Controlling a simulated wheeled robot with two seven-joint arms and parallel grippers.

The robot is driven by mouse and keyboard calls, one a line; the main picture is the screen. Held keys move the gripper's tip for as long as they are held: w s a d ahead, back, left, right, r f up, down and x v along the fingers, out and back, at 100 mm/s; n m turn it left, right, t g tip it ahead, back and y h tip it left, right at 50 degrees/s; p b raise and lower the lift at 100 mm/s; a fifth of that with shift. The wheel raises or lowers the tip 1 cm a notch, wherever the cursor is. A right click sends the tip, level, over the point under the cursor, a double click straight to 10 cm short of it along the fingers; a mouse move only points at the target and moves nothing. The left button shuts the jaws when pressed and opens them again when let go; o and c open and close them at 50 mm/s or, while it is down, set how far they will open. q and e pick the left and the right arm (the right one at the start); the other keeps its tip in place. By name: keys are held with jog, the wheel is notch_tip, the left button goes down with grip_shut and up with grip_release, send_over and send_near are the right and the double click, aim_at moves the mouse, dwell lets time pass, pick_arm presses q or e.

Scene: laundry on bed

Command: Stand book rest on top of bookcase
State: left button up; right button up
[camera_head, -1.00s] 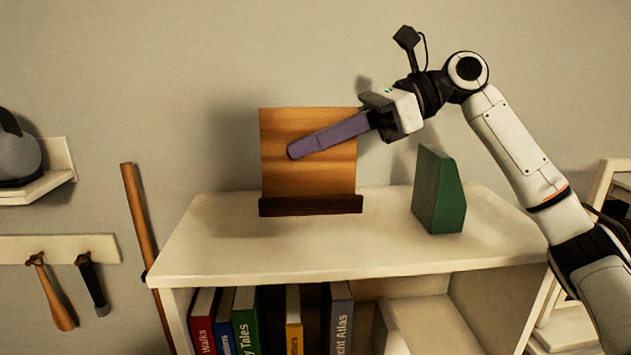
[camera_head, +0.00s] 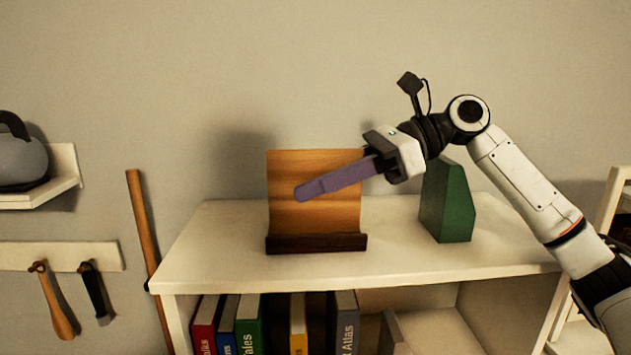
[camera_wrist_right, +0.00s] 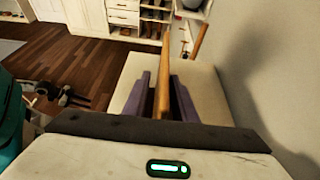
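The book rest (camera_head: 315,220) is a tan wooden board with a dark ledge along its bottom. It is upright at the top of the white bookcase (camera_head: 215,255), left of the middle. I cannot tell whether the ledge touches the top or hangs just above it. My right gripper (camera_head: 305,192) reaches in from the right and is shut on the board, one purple finger across its front. In the right wrist view the board (camera_wrist_right: 163,75) shows edge-on between the two fingers (camera_wrist_right: 161,95). My left gripper is in neither view.
A green bookend-like block (camera_head: 447,203) stands on the top, right of the book rest. Several books (camera_head: 250,325) stand on the shelf below. A wooden pole (camera_head: 143,225) leans at the left; a kettlebell-like object (camera_head: 20,163) sits on a wall shelf. The front left of the top is clear.

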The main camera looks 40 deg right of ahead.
jog(key=shift+r, duration=0.2)
jog(key=shift+s+d, duration=0.15)
jog(key=shift+d, duration=0.15)
jog(key=v, duration=1.1)
jog(key=shift+r+b, duration=0.2)
jog(key=shift+b, duration=0.2)
